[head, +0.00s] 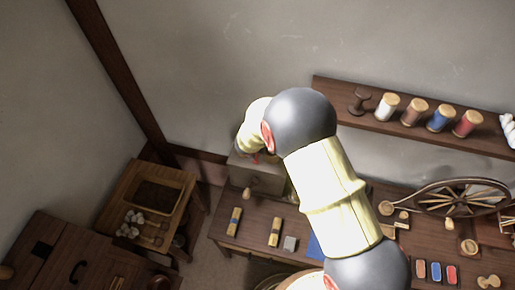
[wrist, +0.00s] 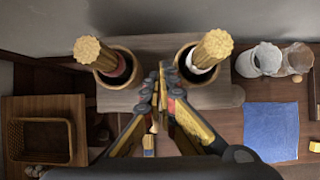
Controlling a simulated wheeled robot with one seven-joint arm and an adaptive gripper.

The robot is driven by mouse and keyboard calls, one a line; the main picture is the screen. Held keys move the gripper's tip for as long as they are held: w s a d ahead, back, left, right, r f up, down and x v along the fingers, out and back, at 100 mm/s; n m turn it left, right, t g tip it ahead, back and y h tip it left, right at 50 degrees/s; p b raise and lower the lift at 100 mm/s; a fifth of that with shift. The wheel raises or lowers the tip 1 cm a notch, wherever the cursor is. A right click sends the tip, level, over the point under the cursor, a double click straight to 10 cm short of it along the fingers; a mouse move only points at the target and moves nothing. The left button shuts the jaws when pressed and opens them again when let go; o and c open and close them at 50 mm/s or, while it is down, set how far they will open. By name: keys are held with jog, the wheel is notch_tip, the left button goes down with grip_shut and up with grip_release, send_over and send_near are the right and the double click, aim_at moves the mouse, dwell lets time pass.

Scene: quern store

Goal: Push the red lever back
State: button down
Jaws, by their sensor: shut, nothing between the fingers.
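Two levers with ribbed golden knobs stand in round wood-rimmed openings on a grey-brown box (wrist: 128,100). The left one, the red lever (wrist: 118,66), has a red shaft; the right one has a white shaft (wrist: 198,66). My gripper (wrist: 163,72) is shut and empty, its fingertips between the two levers, nearer the white one. Whether it touches either is unclear. In the head view the box (head: 262,179) stands against the back wall, and my arm hides the gripper and most of the levers; a small red bit shows near the wrist.
Right of the box are glass jars (wrist: 262,60) and a blue cloth (wrist: 271,132) on the bench. A low table with a basket tray (wrist: 40,140) stands left. A shelf (head: 345,115) with thread spools and a spinning wheel (head: 462,197) lie right.

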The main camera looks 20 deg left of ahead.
jog(key=shift+r, duration=0.1)
jog(key=w+a+r+p+v, duration=0.1)
jog(key=w+p+v, duration=0.1)
jog(key=v, duration=1.1)
jog(key=shift+d+r+p, duration=0.3)
jog(key=shift+r+p, duration=0.1)
jog(key=shift+p, duration=0.4)
